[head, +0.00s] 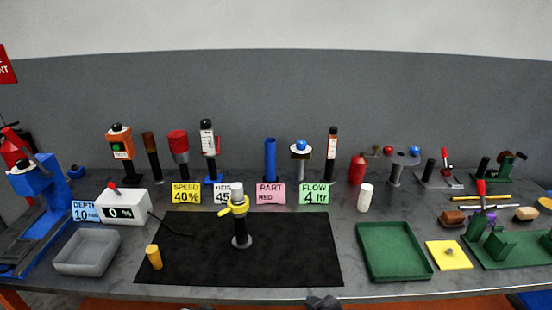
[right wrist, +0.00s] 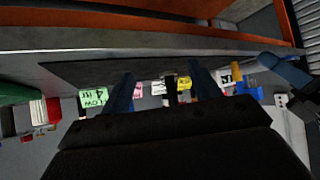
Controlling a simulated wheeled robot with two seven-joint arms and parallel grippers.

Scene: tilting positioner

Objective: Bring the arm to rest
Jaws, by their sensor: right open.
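The tilting positioner (head: 241,226) stands on the black mat (head: 190,270) in the middle of the bench. It has a dark post on a round grey base, a yellow collar with a side handle and a pale cylinder on top. My right gripper (right wrist: 163,92) is open in the right wrist view, with two blue-grey fingers apart and nothing between them. It faces the bench's front edge, which that view shows upside down, and is apart from the positioner. A small dark part at the bottom edge of the head view may be mine. My left gripper is not seen.
A grey bin (head: 88,252), a white display box (head: 124,207) and a yellow cylinder (head: 154,257) are on the left. A green tray (head: 394,279) and yellow pad (head: 449,255) are on the right. Tools and label cards line the back. The mat's right half is clear.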

